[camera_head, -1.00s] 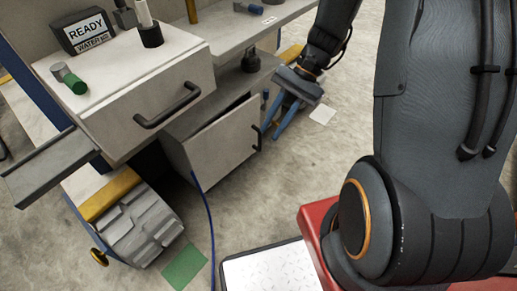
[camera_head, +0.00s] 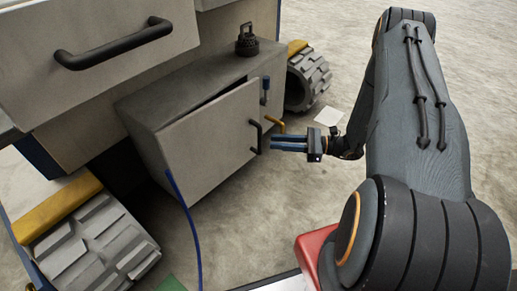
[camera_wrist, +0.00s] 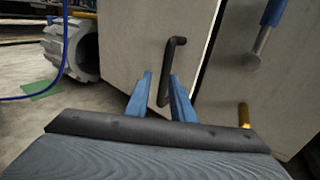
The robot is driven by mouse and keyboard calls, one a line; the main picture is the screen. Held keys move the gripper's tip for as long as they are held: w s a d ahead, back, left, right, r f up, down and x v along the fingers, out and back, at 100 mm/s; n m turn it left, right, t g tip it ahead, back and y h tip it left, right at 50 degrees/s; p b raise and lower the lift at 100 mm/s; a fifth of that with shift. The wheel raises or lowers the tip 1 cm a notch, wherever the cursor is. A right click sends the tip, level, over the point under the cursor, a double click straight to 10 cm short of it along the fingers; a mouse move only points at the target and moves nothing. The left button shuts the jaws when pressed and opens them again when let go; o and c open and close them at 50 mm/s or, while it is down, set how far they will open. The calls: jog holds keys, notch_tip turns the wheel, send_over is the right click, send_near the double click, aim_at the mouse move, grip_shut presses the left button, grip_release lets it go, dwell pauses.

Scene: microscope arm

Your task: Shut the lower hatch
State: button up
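The lower hatch (camera_head: 210,135) is a light grey door on the low cabinet, standing slightly ajar, with a dark gap along its top edge. Its black bar handle (camera_head: 257,137) is near its right edge. In the wrist view the handle (camera_wrist: 171,75) runs upright, its lower part showing between my two blue fingers. My gripper (camera_head: 273,144) is just right of the handle, fingers pointing at it. In the wrist view my gripper (camera_wrist: 161,80) has its fingers apart. I cannot tell whether they touch the handle.
A drawer with a black handle (camera_head: 115,43) overhangs at upper left. A blue lever (camera_head: 265,88) and a yellow rod (camera_head: 274,124) are beside the hatch's right edge. Treaded grey wheels (camera_head: 95,245) flank the cabinet. A blue cable (camera_head: 190,222) hangs in front.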

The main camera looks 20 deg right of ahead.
aim_at(260, 152)
jog(key=shift+m+t, duration=0.3)
jog(key=b+x, duration=0.1)
jog(key=x, duration=0.1)
jog(key=f+b+x, duration=0.1)
jog(key=x, duration=0.2)
jog(key=b+x, duration=0.1)
jog(key=x, duration=0.1)
jog(key=shift+w+f, duration=0.2)
jog(key=shift+w, duration=0.25)
grip_shut()
